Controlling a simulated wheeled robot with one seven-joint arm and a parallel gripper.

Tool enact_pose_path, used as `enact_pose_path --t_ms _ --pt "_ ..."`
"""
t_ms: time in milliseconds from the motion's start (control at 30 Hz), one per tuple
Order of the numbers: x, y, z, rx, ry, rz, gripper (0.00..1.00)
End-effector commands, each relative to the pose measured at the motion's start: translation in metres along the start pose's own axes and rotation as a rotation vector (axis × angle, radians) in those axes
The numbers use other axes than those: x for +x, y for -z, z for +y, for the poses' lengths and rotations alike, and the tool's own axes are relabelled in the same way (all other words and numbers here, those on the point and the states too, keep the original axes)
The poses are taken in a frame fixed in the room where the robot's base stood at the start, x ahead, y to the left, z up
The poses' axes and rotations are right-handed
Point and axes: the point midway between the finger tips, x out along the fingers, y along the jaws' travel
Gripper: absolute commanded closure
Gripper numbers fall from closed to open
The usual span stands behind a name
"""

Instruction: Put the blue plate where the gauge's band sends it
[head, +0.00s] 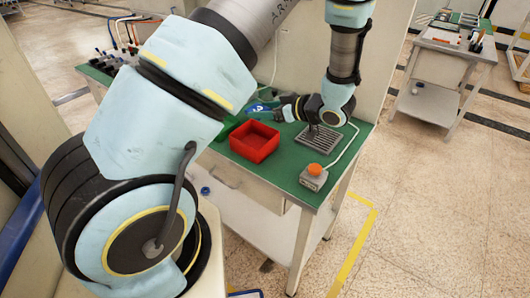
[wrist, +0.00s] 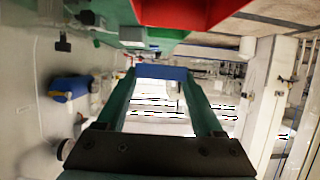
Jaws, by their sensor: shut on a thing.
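My gripper (wrist: 161,75) is shut on the blue plate (wrist: 162,73), which shows edge-on as a short blue strip between the two green fingertips in the wrist view. In the head view my gripper (head: 276,106) is over the green-topped bench, pointing left, behind the red bin (head: 255,152). A small blue patch shows at its tips; I cannot tell if it is the plate. The red bin also shows upside down at the top of the wrist view (wrist: 185,13). A green bin (head: 227,130) stands left of the red one, partly hidden by my arm. I cannot make out the gauge or its band.
A dark slotted grate (head: 318,139) lies right of the red bin. A grey box with an orange button (head: 314,171) sits at the bench's front right corner. Several tools stand at the bench's back left. Another bench (head: 451,45) stands at far right, with open floor between.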

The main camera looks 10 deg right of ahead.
Motion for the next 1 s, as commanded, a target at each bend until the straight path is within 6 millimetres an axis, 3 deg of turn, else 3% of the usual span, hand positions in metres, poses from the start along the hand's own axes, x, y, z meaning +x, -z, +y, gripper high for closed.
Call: enact_pose_path --t_ms 267,633,1000 --pt "0.006 -0.015 -0.001 -0.003 0.006 0.001 0.95" --pt "0.022 -0.052 0.000 -0.002 0.005 0.001 0.95" --pt "0.023 -0.056 0.000 -0.002 0.004 0.001 0.95"
